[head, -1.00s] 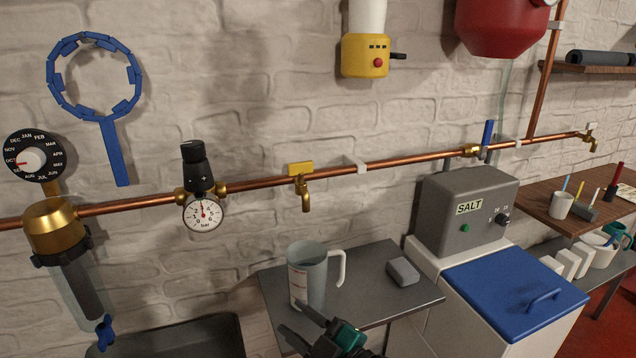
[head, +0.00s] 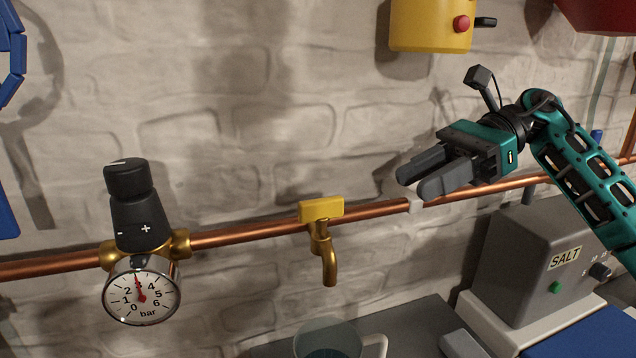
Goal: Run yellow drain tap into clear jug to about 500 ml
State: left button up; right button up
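The yellow drain tap (head: 321,209) sits on the copper pipe, its flat yellow handle lying along the pipe. Its brass spout (head: 330,268) points down, and no stream shows from it. The clear jug (head: 327,335) stands below the spout at the bottom edge, its handle to the right. Its lower part and scale are cut off, so I cannot read a level. My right gripper (head: 415,184) is raised in front of the wall, right of the tap and above the pipe. Its fingers look slightly apart, with nothing between them. My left gripper is out of view.
The copper pipe (head: 220,236) runs across the wall, with a pressure gauge (head: 141,292) and black regulator at left. A yellow box (head: 430,25) hangs above. The grey SALT unit (head: 540,262) and a grey block (head: 468,344) are at right. The wall before the tap is clear.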

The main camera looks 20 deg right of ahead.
aim_at(324, 199)
jog(key=a, duration=1.3)
jog(key=shift+s+a+f, duration=0.1)
jog(key=shift+s+f, duration=0.1)
jog(key=shift+f, duration=0.05)
jog(key=shift+a+f, duration=0.25)
jog(key=shift+a, duration=0.3)
jog(key=shift+c, duration=0.4)
grip_shut()
